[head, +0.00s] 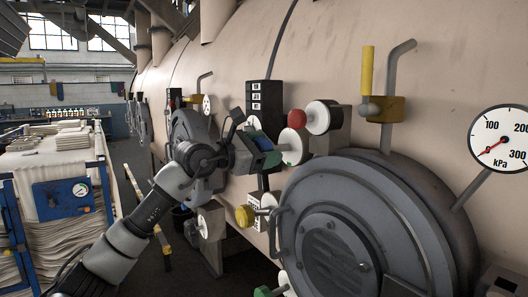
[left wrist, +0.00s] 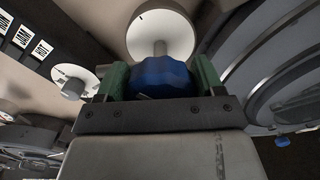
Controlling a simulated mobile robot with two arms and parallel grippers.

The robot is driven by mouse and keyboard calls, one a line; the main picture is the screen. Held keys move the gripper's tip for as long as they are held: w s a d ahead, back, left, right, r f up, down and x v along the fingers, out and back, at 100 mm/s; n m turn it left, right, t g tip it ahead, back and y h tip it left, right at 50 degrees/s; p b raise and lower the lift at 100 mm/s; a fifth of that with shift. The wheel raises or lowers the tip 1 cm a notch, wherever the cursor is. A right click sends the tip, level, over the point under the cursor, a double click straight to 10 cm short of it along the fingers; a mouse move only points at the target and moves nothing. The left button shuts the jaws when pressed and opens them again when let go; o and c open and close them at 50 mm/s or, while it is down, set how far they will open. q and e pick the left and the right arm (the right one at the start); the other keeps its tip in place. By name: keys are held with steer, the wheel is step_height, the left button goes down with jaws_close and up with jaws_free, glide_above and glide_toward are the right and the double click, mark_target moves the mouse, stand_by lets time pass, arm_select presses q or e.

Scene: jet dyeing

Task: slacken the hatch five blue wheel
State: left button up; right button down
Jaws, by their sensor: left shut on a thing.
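My left gripper (head: 263,146) reaches in from the left to the tan vessel wall. It is shut on the blue wheel (left wrist: 163,78), whose lobed rim shows between the green fingers in the left wrist view. In the head view the gripper hides most of the wheel. A white round disc (head: 291,147) sits just behind the wheel on its shaft; this disc shows too in the left wrist view (left wrist: 160,33). A big grey round hatch (head: 338,249) is below and to the right. I cannot read a hatch number. My right gripper is not in view.
A red knob (head: 297,118) is close above the gripper, and a yellow knob (head: 245,215) is below it. A yellow-handled lever (head: 367,70) and a kPa gauge (head: 503,139) are to the right. A blue-framed cart (head: 63,199) with folded cloth stands at left.

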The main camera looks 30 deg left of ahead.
arm_select(q)
steer(key=shift+d+f+m, duration=0.1)
steer(key=shift+f+m, duration=0.05)
steer(key=shift+m, duration=0.7)
steer(key=shift+f+m, duration=0.1)
steer(key=shift+m, duration=0.75)
steer(key=shift+b, duration=0.3)
steer(key=o, duration=0.9)
steer(key=shift+r, duration=0.1)
steer(key=shift+s, duration=0.1)
steer(key=b+v, duration=0.4)
steer(key=v, duration=0.6)
steer(key=shift+s, duration=0.35)
